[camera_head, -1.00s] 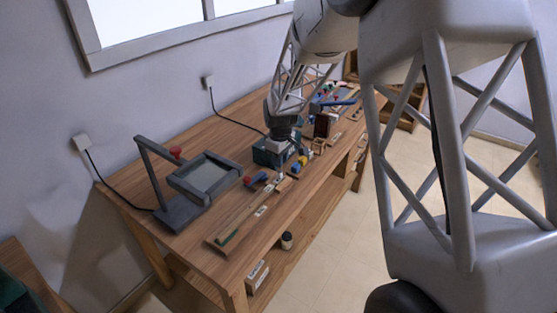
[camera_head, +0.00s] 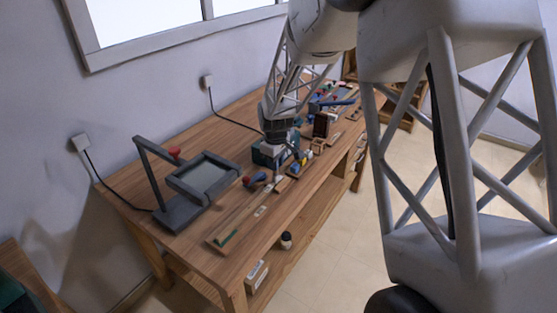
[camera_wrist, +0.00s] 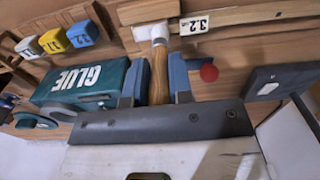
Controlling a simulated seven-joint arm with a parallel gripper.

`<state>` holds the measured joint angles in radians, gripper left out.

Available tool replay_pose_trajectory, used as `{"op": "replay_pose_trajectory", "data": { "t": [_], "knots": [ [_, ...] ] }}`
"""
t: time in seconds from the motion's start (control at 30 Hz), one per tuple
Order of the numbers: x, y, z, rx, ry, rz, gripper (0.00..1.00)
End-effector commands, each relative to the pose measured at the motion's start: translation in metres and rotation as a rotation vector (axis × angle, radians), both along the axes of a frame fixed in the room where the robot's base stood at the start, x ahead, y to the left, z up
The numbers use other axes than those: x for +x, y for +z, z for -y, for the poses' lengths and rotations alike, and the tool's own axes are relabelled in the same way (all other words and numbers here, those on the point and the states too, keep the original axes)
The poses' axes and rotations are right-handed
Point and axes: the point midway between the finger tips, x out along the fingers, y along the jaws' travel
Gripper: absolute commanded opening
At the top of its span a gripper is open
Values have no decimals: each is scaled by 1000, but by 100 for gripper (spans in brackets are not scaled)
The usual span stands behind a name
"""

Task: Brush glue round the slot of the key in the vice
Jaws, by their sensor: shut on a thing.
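My gripper (camera_wrist: 160,80) is shut on the wooden handle of a brush (camera_wrist: 159,68). A teal glue container (camera_wrist: 62,84) stands left of the gripper. In the head view, my gripper (camera_head: 277,168) is low over the bench, partly in front of the teal container (camera_head: 259,157).
Blue (camera_wrist: 83,33), yellow (camera_wrist: 53,41) and whitish (camera_wrist: 28,47) blocks stand at upper left in the wrist view. A "3.2" tag (camera_wrist: 194,25) and a red knob (camera_wrist: 208,72) are nearby. A grey framed stand (camera_head: 177,213) occupies the bench (camera_head: 190,244) at left.

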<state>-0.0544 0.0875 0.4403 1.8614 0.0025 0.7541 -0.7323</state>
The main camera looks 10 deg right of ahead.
Motion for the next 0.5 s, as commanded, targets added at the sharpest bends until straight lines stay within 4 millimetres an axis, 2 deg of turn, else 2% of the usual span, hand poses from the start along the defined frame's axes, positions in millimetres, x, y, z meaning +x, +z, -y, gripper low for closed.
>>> {"op": "replay_pose_trajectory", "data": {
  "t": [0.03, 0.4, 0.5],
  "knots": [
    [-4, 1, -3, 0, 1, 0, 0],
    [22, 0, 22, 0, -2, 0, 0],
    [15, 1, 15, 0, 1, 0, 0]
  ]
}}
